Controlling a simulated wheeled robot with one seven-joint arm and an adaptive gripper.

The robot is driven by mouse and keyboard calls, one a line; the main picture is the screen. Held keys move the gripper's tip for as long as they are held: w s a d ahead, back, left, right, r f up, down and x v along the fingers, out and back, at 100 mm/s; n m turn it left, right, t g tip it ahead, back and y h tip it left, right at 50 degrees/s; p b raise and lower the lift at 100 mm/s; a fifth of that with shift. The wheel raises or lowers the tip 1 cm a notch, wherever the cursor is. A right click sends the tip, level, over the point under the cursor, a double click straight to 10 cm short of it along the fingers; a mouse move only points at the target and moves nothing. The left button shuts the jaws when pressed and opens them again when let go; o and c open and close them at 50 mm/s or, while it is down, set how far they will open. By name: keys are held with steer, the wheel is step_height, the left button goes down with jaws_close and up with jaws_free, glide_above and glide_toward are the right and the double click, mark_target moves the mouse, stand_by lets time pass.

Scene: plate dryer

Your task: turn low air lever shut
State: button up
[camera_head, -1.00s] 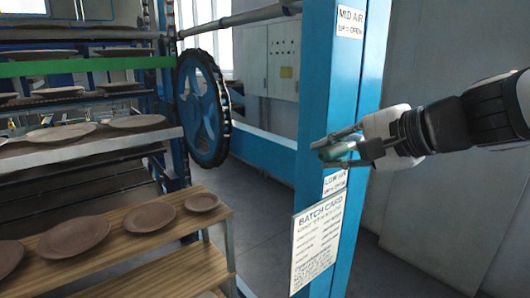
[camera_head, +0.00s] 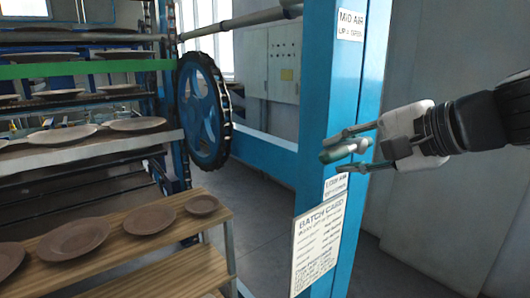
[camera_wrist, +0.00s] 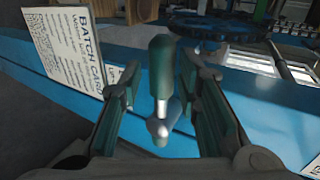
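The low air lever (camera_head: 340,152) is a short green-handled lever on the blue post (camera_head: 338,110), just above the "LOW AIR" label (camera_head: 336,185). It lies roughly sideways in the head view. My gripper (camera_head: 360,150) is open at the post, with one finger above the lever and one below it. In the wrist view the green lever handle (camera_wrist: 161,70) and its metal pivot end (camera_wrist: 161,125) stand between the two fingers of the gripper (camera_wrist: 157,95). Gaps show on both sides of the handle.
A batch card (camera_head: 318,240) hangs on the post below the lever. A "MID AIR" label (camera_head: 351,24) is higher on the post. Wooden shelves with plates (camera_head: 74,239) and a blue wheel (camera_head: 203,108) are on the left. The grey wall (camera_head: 450,220) lies behind my arm.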

steer(key=v, duration=0.9)
steer(key=shift+a, duration=0.1)
steer(key=s+f+n+g+h+p, duration=0.6)
steer(key=s+f+n, duration=0.4)
steer(key=s, duration=0.6)
step_height(320, 180, down, 2)
steer(key=shift+a+f+n+h, duration=0.15)
steer(key=shift+a+n+h, duration=0.25)
steer(key=shift+h, duration=0.3)
